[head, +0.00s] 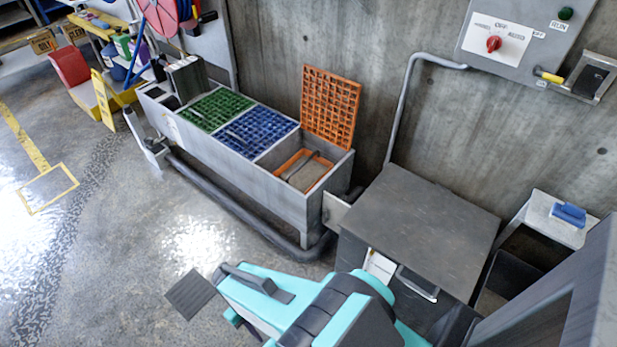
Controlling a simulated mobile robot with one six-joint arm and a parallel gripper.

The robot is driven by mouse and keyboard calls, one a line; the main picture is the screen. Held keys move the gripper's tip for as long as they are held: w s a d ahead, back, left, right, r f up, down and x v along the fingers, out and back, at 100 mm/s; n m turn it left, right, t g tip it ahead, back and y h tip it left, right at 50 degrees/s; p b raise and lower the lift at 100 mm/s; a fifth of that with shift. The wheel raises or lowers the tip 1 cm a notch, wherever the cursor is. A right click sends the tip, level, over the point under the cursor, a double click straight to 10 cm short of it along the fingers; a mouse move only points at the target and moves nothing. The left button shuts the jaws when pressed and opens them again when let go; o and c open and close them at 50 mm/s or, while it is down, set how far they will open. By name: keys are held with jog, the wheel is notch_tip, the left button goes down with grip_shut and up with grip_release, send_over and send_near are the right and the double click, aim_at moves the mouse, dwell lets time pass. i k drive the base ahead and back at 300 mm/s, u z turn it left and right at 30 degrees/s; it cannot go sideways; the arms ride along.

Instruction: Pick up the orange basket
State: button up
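An orange-rimmed basket (301,158) sits down inside the right-hand compartment of a long grey trough (230,165) against the wall. A grey bar, perhaps its handle, crosses its opening, and its sides are mostly hidden by the trough. An orange grid lid (331,107) stands raised behind that compartment. My gripper (192,294) shows at the lower left end of my teal arm, over the floor in front of the trough and well apart from the basket. A dark flat plate shows at its end. The finger gap is hidden from this angle, and I see nothing held.
Green (217,108) and blue (250,131) grids cover the compartments left of the basket. A grey pipe runs along the trough's front. A dark cabinet (425,220) stands right of the trough. Open floor (90,240) lies to the left.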

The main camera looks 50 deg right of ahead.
aim_at(303, 172)
jog(key=u, duration=0.05)
jog(key=i, duration=1)
jog(key=z, duration=0.05)
